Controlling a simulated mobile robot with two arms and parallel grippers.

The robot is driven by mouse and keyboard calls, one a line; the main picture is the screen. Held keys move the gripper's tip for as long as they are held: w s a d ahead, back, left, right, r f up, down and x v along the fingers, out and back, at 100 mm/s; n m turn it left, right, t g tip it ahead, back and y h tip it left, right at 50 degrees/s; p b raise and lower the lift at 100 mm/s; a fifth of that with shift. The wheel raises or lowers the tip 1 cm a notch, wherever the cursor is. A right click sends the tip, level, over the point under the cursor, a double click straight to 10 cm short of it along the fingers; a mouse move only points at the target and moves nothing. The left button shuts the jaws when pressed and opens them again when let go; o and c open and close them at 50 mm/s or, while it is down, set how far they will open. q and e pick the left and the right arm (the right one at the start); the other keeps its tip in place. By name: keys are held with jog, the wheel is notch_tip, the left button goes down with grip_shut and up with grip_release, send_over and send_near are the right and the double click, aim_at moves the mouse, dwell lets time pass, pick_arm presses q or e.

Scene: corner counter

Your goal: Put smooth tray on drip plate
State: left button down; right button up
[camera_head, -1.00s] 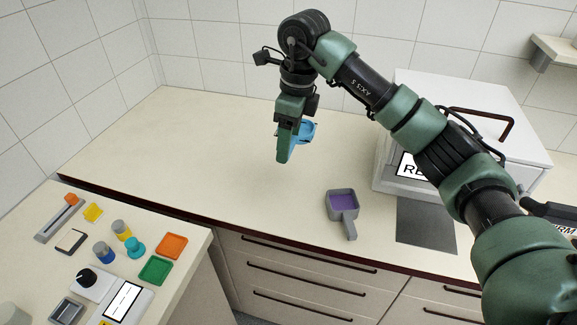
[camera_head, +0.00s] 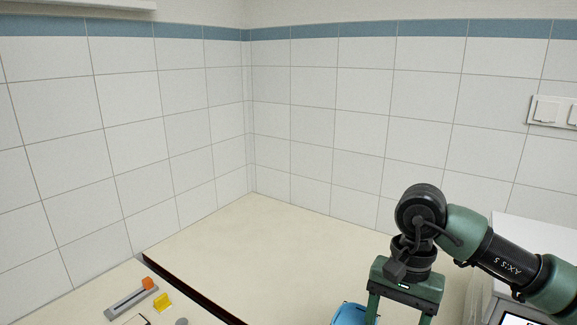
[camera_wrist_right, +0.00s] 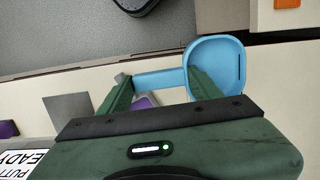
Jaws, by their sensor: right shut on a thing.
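My right gripper (camera_wrist_right: 163,88) is shut on a light blue tray with a handle (camera_wrist_right: 214,52). The handle runs between its fingers, and the tray's round-cornered pan is beside the right finger in the wrist view. In the head view the gripper (camera_head: 401,312) points down, and only part of the blue tray (camera_head: 354,314) shows at the bottom edge. A flat dark grey plate (camera_wrist_right: 70,108) lies on the counter in the wrist view, apart from the tray; I cannot tell whether it is the drip plate. My left gripper is out of view.
A white machine (camera_head: 538,240) stands at the right. A grey slider with an orange end (camera_head: 130,298) and a yellow block (camera_head: 162,301) are on the left counter. The corner counter (camera_head: 270,245) is clear.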

jog(key=s+f+n, duration=0.6)
jog(key=s+f, duration=0.1)
jog(key=s, duration=0.2)
jog(key=shift+s+d+h, duration=0.35)
jog(key=shift+d+h, duration=0.05)
jog(key=shift+d, duration=0.05)
